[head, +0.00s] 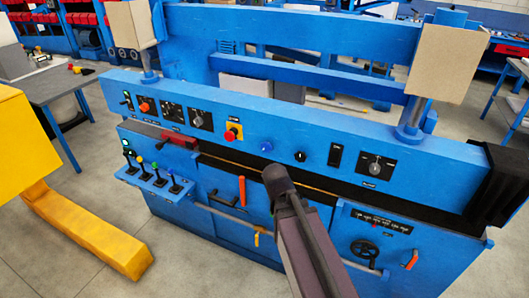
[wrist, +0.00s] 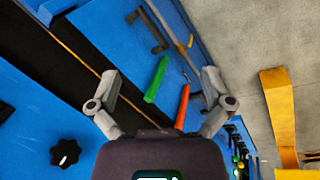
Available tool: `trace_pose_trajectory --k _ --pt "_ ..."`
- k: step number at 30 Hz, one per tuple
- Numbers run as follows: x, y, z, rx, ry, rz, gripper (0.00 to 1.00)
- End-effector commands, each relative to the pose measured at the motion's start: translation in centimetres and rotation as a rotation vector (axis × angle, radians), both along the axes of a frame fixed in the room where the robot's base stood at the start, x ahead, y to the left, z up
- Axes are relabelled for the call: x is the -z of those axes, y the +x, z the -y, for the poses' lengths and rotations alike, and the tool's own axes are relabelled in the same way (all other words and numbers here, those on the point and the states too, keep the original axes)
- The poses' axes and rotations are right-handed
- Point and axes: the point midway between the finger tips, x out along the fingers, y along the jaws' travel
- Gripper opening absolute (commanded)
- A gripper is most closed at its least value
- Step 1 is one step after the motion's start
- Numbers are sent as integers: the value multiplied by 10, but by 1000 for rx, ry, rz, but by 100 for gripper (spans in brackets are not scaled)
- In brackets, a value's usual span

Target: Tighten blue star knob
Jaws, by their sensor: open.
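In the head view, a small bright blue round control (head: 266,147) sits on the sloped blue panel, left of a black knob (head: 300,156). It may be the blue star knob; its shape is too small to tell. My gripper (wrist: 161,73) shows in the wrist view with its two grey fingers spread wide, open and empty. A green handle (wrist: 156,79) and an orange handle (wrist: 182,106) lie beyond the fingers, apart from them. A black lobed knob (wrist: 65,152) is at the lower left of the wrist view. In the head view my fingers cannot be made out.
The blue machine (head: 180,210) fills the middle. Its front carries an orange handle (head: 242,190), a black handwheel (head: 364,249) and several levers (head: 158,182). A red-on-yellow stop button (head: 232,134) is on the panel. A yellow structure (head: 90,235) stands at left; grey floor is clear between.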

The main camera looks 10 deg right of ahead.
Motion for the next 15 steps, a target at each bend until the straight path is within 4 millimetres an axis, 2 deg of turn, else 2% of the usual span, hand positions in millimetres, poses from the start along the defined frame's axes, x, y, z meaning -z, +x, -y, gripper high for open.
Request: trace_pose_trajectory --k 1,5,11,15 --pt "8 9 1 -74 -62 9 100" --pt "10 32 6 -301 -265 19 100" --pt "1 69 3 -650 -607 -16 100" --pt "-11 94 -10 -880 -863 -79 100"
